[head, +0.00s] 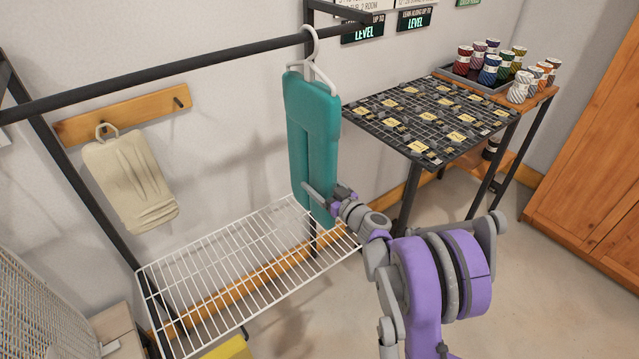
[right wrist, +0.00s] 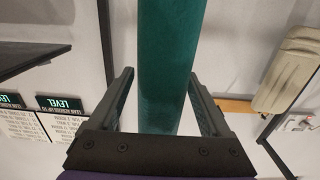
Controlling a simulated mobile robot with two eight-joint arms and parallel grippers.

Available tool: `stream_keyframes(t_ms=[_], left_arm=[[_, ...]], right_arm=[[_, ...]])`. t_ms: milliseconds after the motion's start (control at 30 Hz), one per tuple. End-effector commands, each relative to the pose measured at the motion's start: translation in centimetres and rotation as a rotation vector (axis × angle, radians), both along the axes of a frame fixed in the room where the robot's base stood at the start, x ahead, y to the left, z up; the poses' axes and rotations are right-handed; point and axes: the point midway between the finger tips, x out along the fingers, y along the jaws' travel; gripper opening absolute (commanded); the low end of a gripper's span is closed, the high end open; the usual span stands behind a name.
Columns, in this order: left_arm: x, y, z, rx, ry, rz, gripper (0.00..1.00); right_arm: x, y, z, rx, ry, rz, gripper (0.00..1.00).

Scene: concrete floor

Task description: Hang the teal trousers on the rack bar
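The teal trousers (head: 314,140) hang folded on a white hanger (head: 312,62). The hanger's hook is at the dark rack bar (head: 180,70), near its right end; it appears to be over the bar. My right gripper (head: 328,194) is at the lower part of the trousers. In the right wrist view, the fingers of the right gripper (right wrist: 162,80) stand wide apart on either side of the teal cloth (right wrist: 165,60), and it looks open. Whether a finger touches the cloth is hard to tell. My left gripper is not in view.
A white wire shelf (head: 215,255) lies below the bar. A beige garment (head: 128,180) hangs from a wooden peg rail (head: 125,115) on the wall. A dark grid-topped table (head: 435,115) stands right of the trousers, with several spools (head: 488,68) behind. A wooden cabinet (head: 590,170) is at right.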

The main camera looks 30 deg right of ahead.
Motion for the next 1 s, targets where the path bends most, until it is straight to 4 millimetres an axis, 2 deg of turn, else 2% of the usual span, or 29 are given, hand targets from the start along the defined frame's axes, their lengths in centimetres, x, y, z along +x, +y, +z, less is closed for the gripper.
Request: stream_keyframes(t_ms=[267,367,800,1000], left_arm=[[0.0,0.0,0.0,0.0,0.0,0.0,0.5],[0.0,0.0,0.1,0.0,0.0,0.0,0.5],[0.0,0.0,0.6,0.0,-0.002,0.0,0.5],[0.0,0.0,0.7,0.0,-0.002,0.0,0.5]], right_arm=[[-0.1,0.0,-0.1,-0.001,0.001,-0.001,0.82],[-0.7,-0.1,0.0,-0.001,0.001,-0.001,0.82],[-8.8,-0.7,0.3,0.0,0.0,-0.003,0.82],[-10.6,-0.8,0.3,-0.001,0.001,-0.001,0.82]])
